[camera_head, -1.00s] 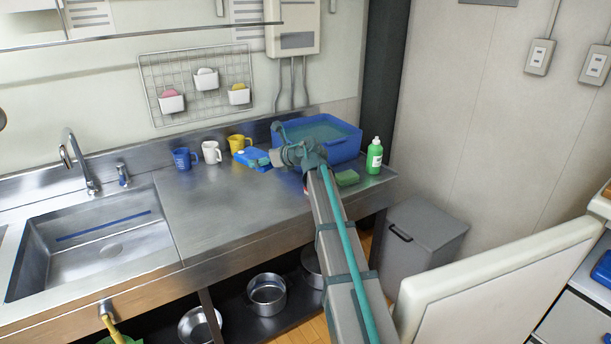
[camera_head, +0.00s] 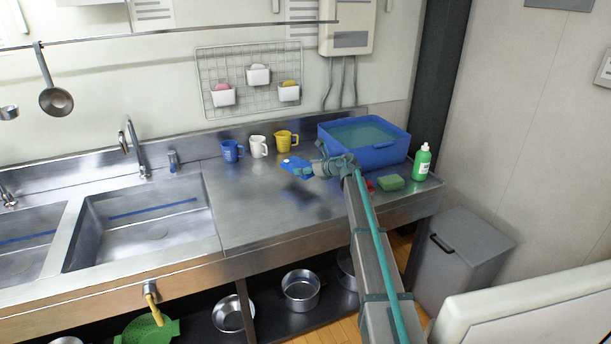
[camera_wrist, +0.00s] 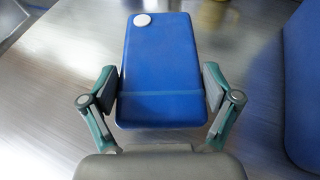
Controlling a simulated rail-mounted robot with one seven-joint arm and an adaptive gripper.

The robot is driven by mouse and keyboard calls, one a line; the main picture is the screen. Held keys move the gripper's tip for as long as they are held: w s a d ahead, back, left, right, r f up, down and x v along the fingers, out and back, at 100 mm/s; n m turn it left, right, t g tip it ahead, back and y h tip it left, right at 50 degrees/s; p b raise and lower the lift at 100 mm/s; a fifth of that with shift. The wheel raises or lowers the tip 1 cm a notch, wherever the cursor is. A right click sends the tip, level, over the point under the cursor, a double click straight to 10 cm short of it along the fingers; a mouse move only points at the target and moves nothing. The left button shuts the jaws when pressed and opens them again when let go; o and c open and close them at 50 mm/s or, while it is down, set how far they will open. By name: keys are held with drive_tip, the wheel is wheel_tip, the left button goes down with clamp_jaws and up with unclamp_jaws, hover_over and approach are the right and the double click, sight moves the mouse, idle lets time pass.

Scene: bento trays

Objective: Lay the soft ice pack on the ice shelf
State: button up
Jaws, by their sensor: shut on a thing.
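The soft ice pack (camera_head: 297,168) is a flat blue slab with a round white cap. My gripper (camera_head: 314,168) is shut on it and holds it above the steel counter, in front of the yellow mug. In the wrist view the ice pack (camera_wrist: 160,60) points away from me, with a finger of my gripper (camera_wrist: 161,88) against each long side. A dark shadow lies on the counter below it. I cannot make out which surface, if any, in these views is the ice shelf.
A blue tub of water (camera_head: 372,143) stands behind my arm. Blue (camera_head: 231,151), white (camera_head: 258,147) and yellow (camera_head: 285,141) mugs line the back. A green bottle (camera_head: 422,162) and sponge (camera_head: 390,182) are right. The counter (camera_head: 250,205) is clear between sink (camera_head: 145,230) and arm.

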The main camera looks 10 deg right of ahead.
drive_tip(key=shift+w+f, duration=0.6)
drive_tip(key=shift+f, duration=0.05)
drive_tip(key=shift+w+f+p, duration=0.2)
drive_tip(key=shift+f+p, duration=0.1)
drive_tip(key=shift+f, duration=1.55)
drive_tip(key=shift+f, duration=0.1)
drive_tip(key=o, duration=1.3)
drive_tip(key=shift+b+v, duration=0.45)
drive_tip(key=shift+v, duration=2.35)
